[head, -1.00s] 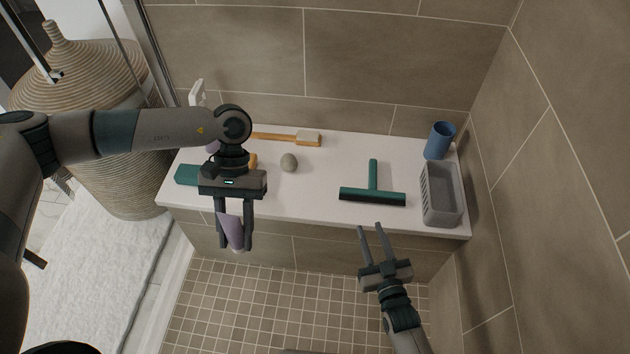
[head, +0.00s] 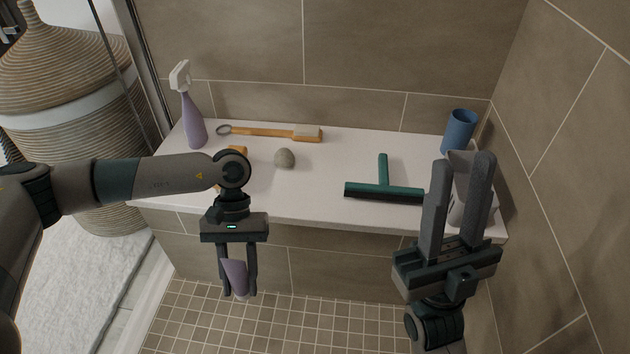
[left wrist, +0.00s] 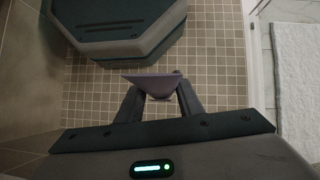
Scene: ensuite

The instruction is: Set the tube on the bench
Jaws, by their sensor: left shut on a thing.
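The tube (head: 235,276) is light purple with a pale end, and my left gripper (head: 238,290) is shut on it. It hangs in front of the bench's front face, below the top and above the tiled floor. In the left wrist view the tube (left wrist: 153,86) shows between the two fingers. The bench (head: 318,196) has a white top along the tiled wall. My right gripper (head: 458,200) is empty with its fingers apart, pointing up in front of the bench's right end.
On the bench are a purple spray bottle (head: 192,122), a wooden brush (head: 275,132), a grey stone (head: 285,158), a green squeegee (head: 383,188), a blue cup (head: 459,131) and a grey basket (head: 458,212), partly hidden. Bare top lies between stone and squeegee. A woven basket (head: 75,105) stands left.

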